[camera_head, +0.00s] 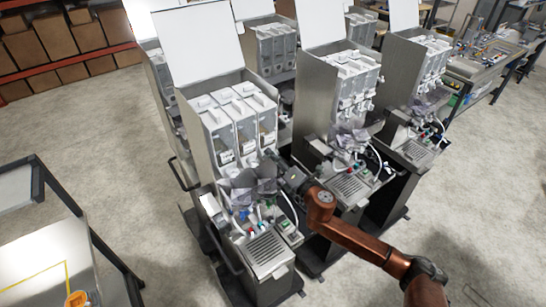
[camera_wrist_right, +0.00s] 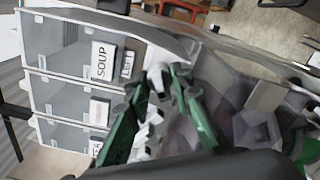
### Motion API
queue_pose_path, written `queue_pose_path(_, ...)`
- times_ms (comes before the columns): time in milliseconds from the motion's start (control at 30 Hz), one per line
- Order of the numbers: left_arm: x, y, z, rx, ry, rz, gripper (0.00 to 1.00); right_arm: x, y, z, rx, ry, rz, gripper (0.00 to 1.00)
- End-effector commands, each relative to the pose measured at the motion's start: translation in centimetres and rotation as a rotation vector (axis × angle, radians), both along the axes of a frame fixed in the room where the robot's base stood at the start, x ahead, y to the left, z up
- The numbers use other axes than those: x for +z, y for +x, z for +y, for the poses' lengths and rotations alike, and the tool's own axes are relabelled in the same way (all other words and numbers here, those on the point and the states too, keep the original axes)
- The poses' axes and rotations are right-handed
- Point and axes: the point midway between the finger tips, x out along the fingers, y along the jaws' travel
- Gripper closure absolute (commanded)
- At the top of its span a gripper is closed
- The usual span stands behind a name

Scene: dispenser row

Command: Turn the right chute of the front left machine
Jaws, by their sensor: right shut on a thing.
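The front left machine (camera_head: 199,130) is a grey metal cabinet with its white lid raised. It holds three clear canisters with white tops (camera_head: 235,110) side by side. My right gripper (camera_head: 275,161) reaches in from the right at the lower front of the rightmost canister. In the wrist view, the green fingers of the right gripper (camera_wrist_right: 163,84) are shut on the white right chute (camera_wrist_right: 158,73), under the canister labelled SOUP (camera_wrist_right: 103,61). The other white chutes (camera_wrist_right: 150,117) lie beyond, partly behind a finger. In the head view the gripper and arm hide the right chute. My left gripper is not in view.
Grey angular funnels (camera_head: 250,185) sit just below the chutes, close to my right gripper. A control panel with cables and a grated tray (camera_head: 263,248) is below. A similar machine (camera_head: 313,95) stands close on the right. Open floor (camera_head: 110,170) lies to the left.

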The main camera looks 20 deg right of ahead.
Motion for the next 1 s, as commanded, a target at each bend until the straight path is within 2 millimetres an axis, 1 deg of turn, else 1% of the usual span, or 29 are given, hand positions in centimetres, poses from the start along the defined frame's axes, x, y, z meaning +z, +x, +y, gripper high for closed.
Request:
queue_pose_path(233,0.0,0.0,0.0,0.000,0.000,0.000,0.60,-0.2,0.0,0.0,-0.001,0.000,0.003,1.00)
queue_pose_path(267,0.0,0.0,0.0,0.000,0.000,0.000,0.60,-0.2,0.0,0.0,-0.001,0.000,0.003,0.78)
queue_pose_path(300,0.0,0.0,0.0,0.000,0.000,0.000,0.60,-0.2,0.0,0.0,-0.001,0.001,0.004,0.75)
queue_pose_path(567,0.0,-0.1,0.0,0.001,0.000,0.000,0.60,-0.1,0.0,0.0,-0.001,0.001,0.002,0.74)
queue_pose_path(667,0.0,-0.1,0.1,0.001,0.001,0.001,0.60,-0.1,-0.4,-0.2,-0.001,0.001,0.002,0.74)
queue_pose_path(767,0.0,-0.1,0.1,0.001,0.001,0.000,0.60,-0.2,-1.4,-0.6,-0.001,0.002,0.004,0.74)
queue_pose_path(867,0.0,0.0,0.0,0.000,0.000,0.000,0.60,-0.3,-3.2,-1.2,0.000,0.000,0.005,0.74)
queue_pose_path(1000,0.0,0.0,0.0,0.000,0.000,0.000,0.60,-0.3,-6.1,-2.2,0.000,-0.001,0.005,0.74)
